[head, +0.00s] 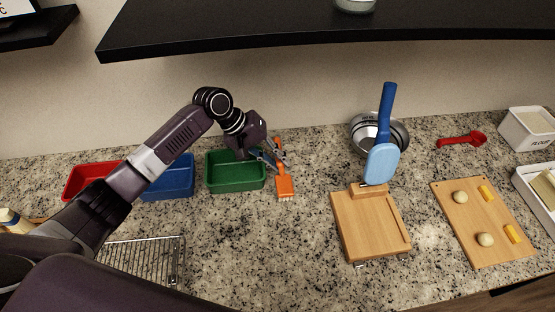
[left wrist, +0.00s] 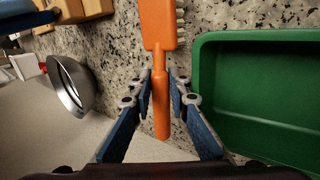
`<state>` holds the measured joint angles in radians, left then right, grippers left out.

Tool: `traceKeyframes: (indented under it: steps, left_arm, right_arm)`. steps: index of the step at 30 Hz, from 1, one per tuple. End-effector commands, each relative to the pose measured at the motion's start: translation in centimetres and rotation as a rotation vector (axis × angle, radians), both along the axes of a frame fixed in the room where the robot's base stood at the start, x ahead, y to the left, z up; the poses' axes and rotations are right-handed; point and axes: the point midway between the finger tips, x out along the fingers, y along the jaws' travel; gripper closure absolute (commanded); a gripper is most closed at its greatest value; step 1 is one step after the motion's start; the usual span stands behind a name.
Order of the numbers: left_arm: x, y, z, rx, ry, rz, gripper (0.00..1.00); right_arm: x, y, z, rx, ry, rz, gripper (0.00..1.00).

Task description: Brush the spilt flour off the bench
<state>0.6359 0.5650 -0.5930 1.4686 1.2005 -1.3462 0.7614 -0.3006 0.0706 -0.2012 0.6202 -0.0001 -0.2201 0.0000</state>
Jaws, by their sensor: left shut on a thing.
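An orange brush (head: 285,186) with pale bristles is in the grip of my left gripper (head: 270,157), just right of the green bin. In the left wrist view the blue-padded fingers of the left gripper (left wrist: 160,85) are shut on the handle of the brush (left wrist: 158,35), with the brush head beyond the fingertips. I cannot tell whether the brush touches the bench (head: 290,240). The bench is speckled granite, and I cannot make out spilt flour against it. My right gripper is not in view.
Green (head: 235,185), blue (head: 170,192) and red (head: 90,178) bins stand left, behind a wire rack (head: 150,255). A wooden board (head: 370,225), blue-handled tool (head: 384,150), metal bowl (head: 398,135) and dough board (head: 475,240) are right. A black shelf (head: 250,38) hangs above.

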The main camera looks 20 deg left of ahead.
Motion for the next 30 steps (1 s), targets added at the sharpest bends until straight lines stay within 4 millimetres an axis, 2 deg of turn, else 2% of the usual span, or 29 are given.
traceKeyframes:
  steps: [20, 30]
  left_arm:
    - [0.1, 0.0, -1.2, 0.0, 0.001, 0.001, 1.0]
    - [2.6, 1.0, -1.3, 0.0, 0.001, 0.001, 1.0]
  right_arm:
    - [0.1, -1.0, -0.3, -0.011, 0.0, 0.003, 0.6]
    - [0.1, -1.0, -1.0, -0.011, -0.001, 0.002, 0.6]
